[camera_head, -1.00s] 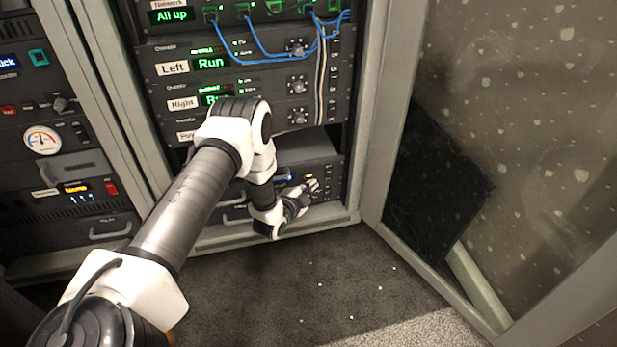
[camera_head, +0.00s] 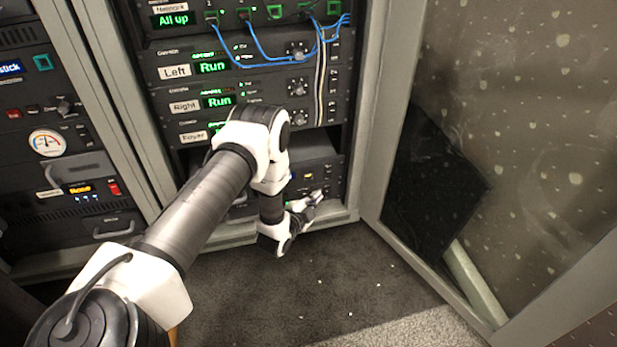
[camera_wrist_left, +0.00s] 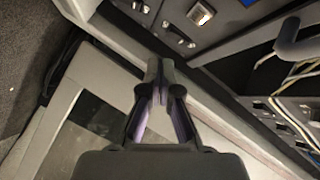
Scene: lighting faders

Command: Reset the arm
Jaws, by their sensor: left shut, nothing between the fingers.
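My left gripper (camera_head: 316,199) is shut and empty, low in front of the rack's right side. In the left wrist view its closed fingertips (camera_wrist_left: 160,70) point towards the rack frame. In the head view the controller panel labelled Left (camera_head: 175,72) shows a green Run display, and the panel labelled Right (camera_head: 184,107) below it also shows Run. A panel labelled Power (camera_head: 194,137) sits under them, partly hidden by my arm. The lowest panel (camera_head: 325,170) is partly behind my arm and carries a small yellow light (camera_head: 309,175). My right gripper is not in view.
Blue cables (camera_head: 270,56) loop across the top panels. The open rack door (camera_head: 500,150) stands at the right. Another rack with a gauge (camera_head: 47,142) stands at the left. The carpet (camera_head: 290,290) in front is clear except for small white specks.

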